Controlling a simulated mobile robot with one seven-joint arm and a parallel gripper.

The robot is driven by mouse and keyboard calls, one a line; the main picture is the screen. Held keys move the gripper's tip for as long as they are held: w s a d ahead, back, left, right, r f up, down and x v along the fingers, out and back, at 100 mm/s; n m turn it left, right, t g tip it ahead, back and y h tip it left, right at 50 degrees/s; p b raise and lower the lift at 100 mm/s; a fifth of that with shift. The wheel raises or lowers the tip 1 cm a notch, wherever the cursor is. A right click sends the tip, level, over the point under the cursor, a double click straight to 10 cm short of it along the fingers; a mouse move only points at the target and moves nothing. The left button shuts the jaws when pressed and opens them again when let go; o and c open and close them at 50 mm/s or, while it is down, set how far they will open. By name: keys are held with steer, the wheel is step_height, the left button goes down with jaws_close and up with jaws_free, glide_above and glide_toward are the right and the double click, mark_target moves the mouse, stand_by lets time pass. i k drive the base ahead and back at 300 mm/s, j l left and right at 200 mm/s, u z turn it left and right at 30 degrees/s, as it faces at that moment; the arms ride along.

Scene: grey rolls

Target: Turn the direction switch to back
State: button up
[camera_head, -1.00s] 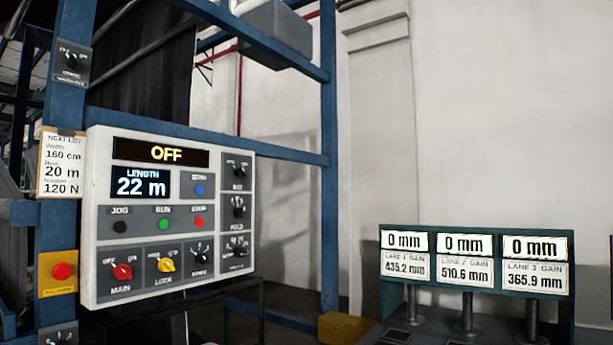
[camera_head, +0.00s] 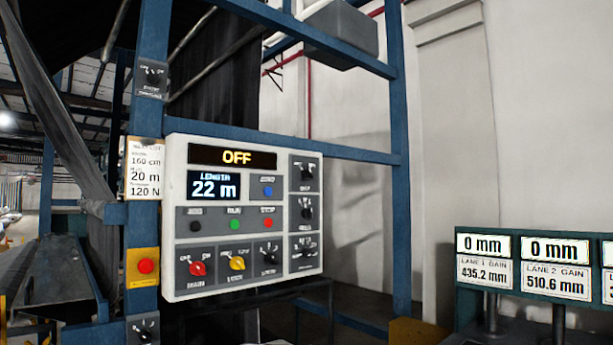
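A white control panel (camera_head: 180,290) is mounted on the blue frame, left of the middle of the head view. Its right column holds three dark knobs: a top knob (camera_head: 306,173), a middle knob (camera_head: 306,212) and a bottom knob (camera_head: 303,247). Along its bottom row are a red MAIN knob (camera_head: 198,268), a yellow knob (camera_head: 237,263) and a dark knob (camera_head: 269,256). The small labels are blurred, so I cannot tell surely which knob is the direction switch or where it points. My gripper is not in view.
The panel's display (camera_head: 233,157) reads OFF, and its length screen (camera_head: 214,186) reads 22 m. A red button on a yellow plate (camera_head: 145,267) sits left of the panel. A lane gain display stand (camera_head: 470,300) stands at the lower right. Blue posts (camera_head: 400,200) flank the panel.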

mark_target(305, 174)
steer(key=i+l+u, duration=0.15)
steer(key=i+l, duration=1.2)
steer(key=l, duration=0.1)
